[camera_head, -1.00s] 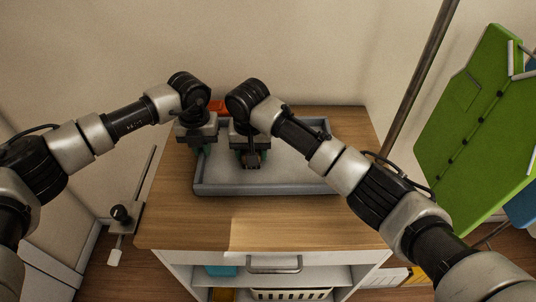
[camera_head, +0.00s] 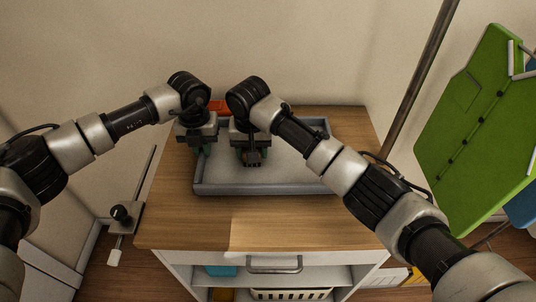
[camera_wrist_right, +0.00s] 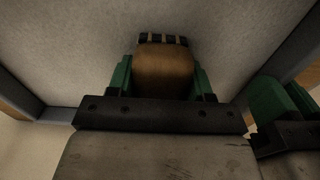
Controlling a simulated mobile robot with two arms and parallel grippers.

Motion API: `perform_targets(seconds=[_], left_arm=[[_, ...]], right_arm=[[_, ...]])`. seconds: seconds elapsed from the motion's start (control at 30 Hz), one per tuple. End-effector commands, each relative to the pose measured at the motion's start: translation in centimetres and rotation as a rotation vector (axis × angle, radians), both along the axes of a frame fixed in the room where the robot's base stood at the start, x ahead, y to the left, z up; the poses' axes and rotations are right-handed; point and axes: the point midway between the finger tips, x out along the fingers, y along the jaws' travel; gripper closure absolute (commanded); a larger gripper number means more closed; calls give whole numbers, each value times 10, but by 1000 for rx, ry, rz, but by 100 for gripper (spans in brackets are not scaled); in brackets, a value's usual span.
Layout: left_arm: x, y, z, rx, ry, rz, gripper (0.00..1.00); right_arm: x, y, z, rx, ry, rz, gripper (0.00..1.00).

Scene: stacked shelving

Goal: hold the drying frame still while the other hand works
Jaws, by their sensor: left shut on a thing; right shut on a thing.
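A shallow grey rimmed frame (camera_head: 300,188), the only thing here that looks like the drying frame, lies flat on the wooden cabinet top. My left gripper (camera_head: 203,151) is shut at its left rim; the jaw contact is hidden in the head view. The left gripper's green finger also shows at the right of the right wrist view (camera_wrist_right: 282,100), close to the rim. My right gripper (camera_head: 252,156) is over the frame's left part. In the right wrist view its green fingers are shut on a brown block (camera_wrist_right: 164,69) with dark strips at its far end.
An orange-red thing (camera_head: 219,106) shows partly behind my wrists. The wooden top (camera_head: 190,220) is clear in front of the frame. A metal pole (camera_head: 420,75) and a green panel (camera_head: 475,120) stand to the right. A wall is behind.

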Motion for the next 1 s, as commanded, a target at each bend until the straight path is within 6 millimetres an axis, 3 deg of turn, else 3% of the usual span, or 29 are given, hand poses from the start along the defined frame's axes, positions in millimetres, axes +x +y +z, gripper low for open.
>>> perform_targets(seconds=[0.5,1.0], left_arm=[[0,0,0,-1,0,0,100],[0,0,0,0,0,0,100]], right_arm=[[9,1,1,2,-2,0,73],[9,1,30,2,-2,0,73]])
